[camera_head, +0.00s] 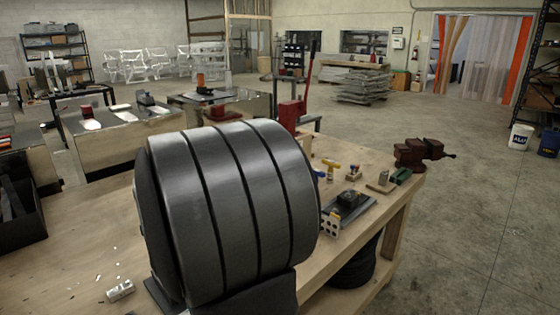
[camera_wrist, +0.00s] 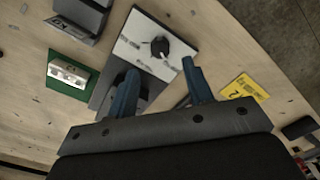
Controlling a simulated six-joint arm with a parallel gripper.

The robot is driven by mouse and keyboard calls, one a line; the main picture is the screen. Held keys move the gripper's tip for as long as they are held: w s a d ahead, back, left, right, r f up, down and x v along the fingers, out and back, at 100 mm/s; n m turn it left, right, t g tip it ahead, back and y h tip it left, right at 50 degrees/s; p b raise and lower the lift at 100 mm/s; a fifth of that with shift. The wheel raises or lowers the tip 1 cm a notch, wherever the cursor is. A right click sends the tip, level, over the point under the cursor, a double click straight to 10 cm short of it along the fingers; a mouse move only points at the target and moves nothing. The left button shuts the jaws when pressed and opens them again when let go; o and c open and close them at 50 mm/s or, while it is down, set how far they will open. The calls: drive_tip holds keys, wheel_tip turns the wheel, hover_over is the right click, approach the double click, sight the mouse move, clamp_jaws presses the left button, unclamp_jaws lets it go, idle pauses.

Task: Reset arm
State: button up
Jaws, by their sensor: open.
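My gripper (camera_wrist: 159,68) shows in the wrist view, its two blue fingers spread apart with nothing held between them. Its fingertips are over or near a white panel (camera_wrist: 137,36) with a black knob (camera_wrist: 160,46); I cannot tell the height gap. Part of the panel and a dark grey base are hidden behind the fingers. I cannot make out the gripper in the head view. There, a large dark ribbed cylindrical shape hides the middle of the wooden workbench (camera_head: 80,262).
The wrist view shows a metal block (camera_wrist: 68,73) on a green plate and a yellow label (camera_wrist: 243,87). In the head view, a red-brown vise (camera_head: 410,153) sits at the bench's right corner. A small can (camera_head: 120,290) lies at the front left. Open floor (camera_head: 480,215) is at right.

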wheel_tip(320, 180, up, 11)
wheel_tip(320, 180, down, 18)
drive_tip(key=shift+s+r, duration=0.1)
drive_tip(key=shift+r, duration=0.05)
drive_tip(key=shift+m, duration=0.4)
drive_tip(key=m, duration=0.3)
drive_tip(key=shift+r+m, duration=0.1)
drive_tip(key=shift+m, duration=0.3)
drive_tip(key=m, duration=0.4)
drive_tip(key=shift+m, duration=0.4)
drive_tip(key=m, duration=0.4)
drive_tip(key=shift+m, duration=0.3)
drive_tip(key=m, duration=0.4)
